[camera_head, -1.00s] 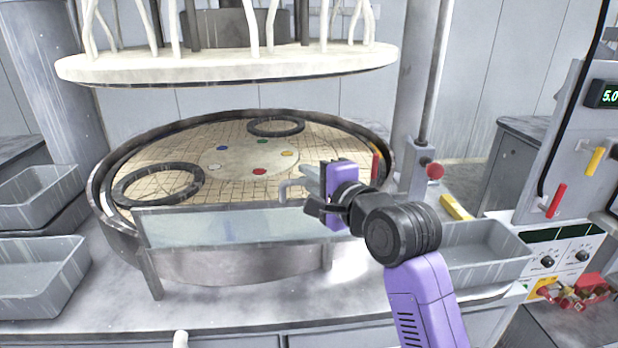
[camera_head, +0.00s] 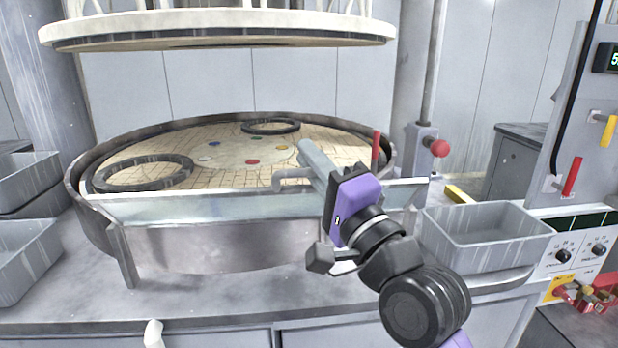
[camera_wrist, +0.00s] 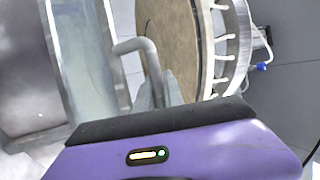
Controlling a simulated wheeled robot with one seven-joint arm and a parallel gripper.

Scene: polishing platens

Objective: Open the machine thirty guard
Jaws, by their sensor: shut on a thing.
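The guard (camera_head: 215,208) is a clear, pale panel in a metal frame along the front of the round polishing machine. It looks tilted. It also shows in the wrist view (camera_wrist: 85,60). Its grey bent handle (camera_head: 290,177) stands up from the panel's upper edge and shows in the wrist view (camera_wrist: 138,45). My purple gripper (camera_head: 312,158) reaches over the guard from the front right. Its grey fingers (camera_wrist: 158,92) are shut on the handle; the exact contact is partly hidden by the gripper body.
Behind the guard lies the round platen (camera_head: 225,170) with dark rings, under a raised white upper plate (camera_head: 220,28). Grey bins stand left (camera_head: 25,250) and right (camera_head: 487,235). A post with a red knob (camera_head: 440,148) and a control panel (camera_head: 580,250) are at right.

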